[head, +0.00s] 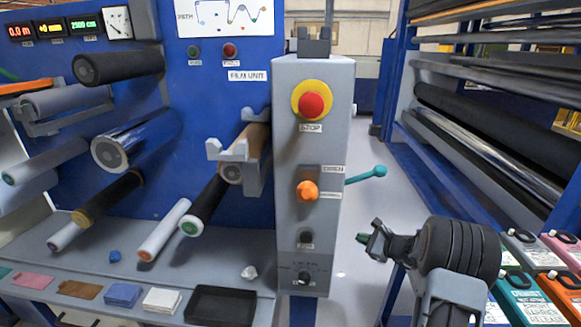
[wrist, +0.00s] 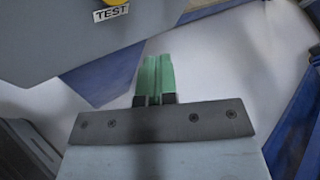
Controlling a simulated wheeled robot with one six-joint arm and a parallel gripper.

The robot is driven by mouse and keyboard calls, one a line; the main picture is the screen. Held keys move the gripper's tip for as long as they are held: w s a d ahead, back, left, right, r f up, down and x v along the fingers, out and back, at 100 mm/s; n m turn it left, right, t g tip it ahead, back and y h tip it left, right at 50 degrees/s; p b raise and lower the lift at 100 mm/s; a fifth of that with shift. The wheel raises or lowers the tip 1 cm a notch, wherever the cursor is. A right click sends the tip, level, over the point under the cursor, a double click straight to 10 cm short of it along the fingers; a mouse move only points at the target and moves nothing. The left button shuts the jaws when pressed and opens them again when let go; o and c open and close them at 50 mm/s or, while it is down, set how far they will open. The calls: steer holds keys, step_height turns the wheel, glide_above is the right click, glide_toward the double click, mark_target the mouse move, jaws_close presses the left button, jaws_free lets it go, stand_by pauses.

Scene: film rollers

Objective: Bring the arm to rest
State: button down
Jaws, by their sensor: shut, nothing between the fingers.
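My gripper (head: 364,239) is at the lower right of the head view, to the right of the grey control post (head: 290,215). In the wrist view my gripper (wrist: 157,60) shows its two green fingers side by side, closed together with nothing between them. The fingers point over the pale floor and touch nothing that I can see. My arm comes up from the bottom right of the head view and is bent, with the gripper end pointing left toward the post.
The post carries a red stop button (head: 314,104), an orange knob (head: 307,191) and a teal-tipped lever (head: 379,171) sticking out right. Film rollers (head: 112,151) fill the left. Colored containers (head: 528,299) stand at the lower right. Floor between post and right rack is free.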

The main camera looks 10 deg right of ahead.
steer(key=s+a+f+n+g, duration=0.3)
steer(key=s+g, duration=0.1)
steer(key=s, duration=0.2)
steer(key=s+a+r+n+g+h+p, duration=0.3)
steer(key=s+a+r+n+g+p, duration=0.3)
steer(key=s+r+n, duration=0.4)
steer(key=s+a+r+n+t+h+p, duration=0.1)
steer(key=s+r+n+p, duration=0.3)
steer(key=r, duration=0.6)
steer(key=s+a+r+n+t+h+p, duration=0.1)
steer(key=s+a+r+n+h+p, duration=0.3)
steer(key=s+r, duration=0.4)
step_height(320, 180, up, 3)
steer(key=n+p, duration=0.1)
steer(key=p, duration=0.1)
steer(key=shift+s+a+f+n+h+p, duration=0.15)
steer(key=shift+s+f+n+h+p, duration=0.05)
steer(key=shift+s+n+h+p, duration=0.15)
